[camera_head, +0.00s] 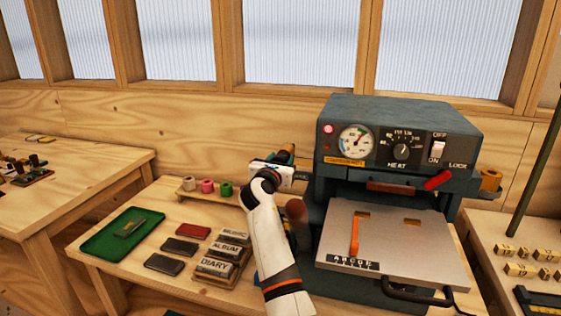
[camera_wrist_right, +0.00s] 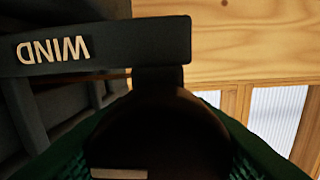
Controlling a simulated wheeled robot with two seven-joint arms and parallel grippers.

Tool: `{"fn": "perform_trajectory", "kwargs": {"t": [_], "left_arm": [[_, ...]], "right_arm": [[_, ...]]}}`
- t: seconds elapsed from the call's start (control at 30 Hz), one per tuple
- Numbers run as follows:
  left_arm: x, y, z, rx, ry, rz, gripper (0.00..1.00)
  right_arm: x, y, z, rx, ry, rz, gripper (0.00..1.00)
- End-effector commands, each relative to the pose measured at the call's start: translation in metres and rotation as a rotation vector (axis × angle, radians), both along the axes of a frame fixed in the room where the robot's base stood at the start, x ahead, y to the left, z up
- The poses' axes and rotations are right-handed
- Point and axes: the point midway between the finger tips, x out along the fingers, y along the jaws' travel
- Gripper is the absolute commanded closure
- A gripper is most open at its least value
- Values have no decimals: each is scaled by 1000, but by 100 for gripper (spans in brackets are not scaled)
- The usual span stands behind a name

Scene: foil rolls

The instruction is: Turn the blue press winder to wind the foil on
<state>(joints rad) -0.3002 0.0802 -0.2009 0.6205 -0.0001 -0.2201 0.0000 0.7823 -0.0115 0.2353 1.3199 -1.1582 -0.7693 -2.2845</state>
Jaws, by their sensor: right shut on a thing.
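The dark blue-grey press (camera_head: 395,130) stands on the wooden bench, with a gauge, a heat dial and a switch on its front. In the right wrist view, the winder's dark arm (camera_wrist_right: 110,42) carries the word WIND upside down. A dark brown knob (camera_wrist_right: 160,130) joins it by a short stem. My right gripper (camera_head: 286,157) is at the left side of the press, its green-padded fingers shut around the knob. In the head view the hand mostly hides the winder. My left gripper is out of view.
Small coloured foil rolls (camera_head: 207,188) stand on a wooden holder left of my right arm. A green tray (camera_head: 152,222) and several dark blocks lie on the bench. The press's flat plate (camera_head: 395,238) sits in front. Brass type stands at the right.

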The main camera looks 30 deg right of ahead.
Motion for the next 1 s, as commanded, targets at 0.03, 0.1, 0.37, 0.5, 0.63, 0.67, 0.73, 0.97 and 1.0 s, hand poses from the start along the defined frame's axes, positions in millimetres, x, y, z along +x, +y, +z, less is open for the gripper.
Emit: {"fn": "perform_trajectory", "kwargs": {"t": [0.03,0.1,0.37,0.5,0.63,0.67,0.73,0.97,1.0], "left_arm": [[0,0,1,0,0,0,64],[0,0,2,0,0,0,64],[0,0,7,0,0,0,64],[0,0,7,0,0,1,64],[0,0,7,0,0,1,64],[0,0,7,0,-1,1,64],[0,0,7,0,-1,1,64],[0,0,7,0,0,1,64],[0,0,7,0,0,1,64]], "right_arm": [[0,0,0,7,-6,0,78],[0,0,0,23,-27,0,78],[0,0,0,128,-148,0,78],[-1,-1,-1,190,-221,-1,78],[-1,-1,-1,241,-282,0,78],[-1,-1,-1,251,-294,0,78],[-1,0,-1,273,-319,0,78],[-1,0,-1,318,-369,0,78],[-1,0,-2,321,-373,0,78]]}}
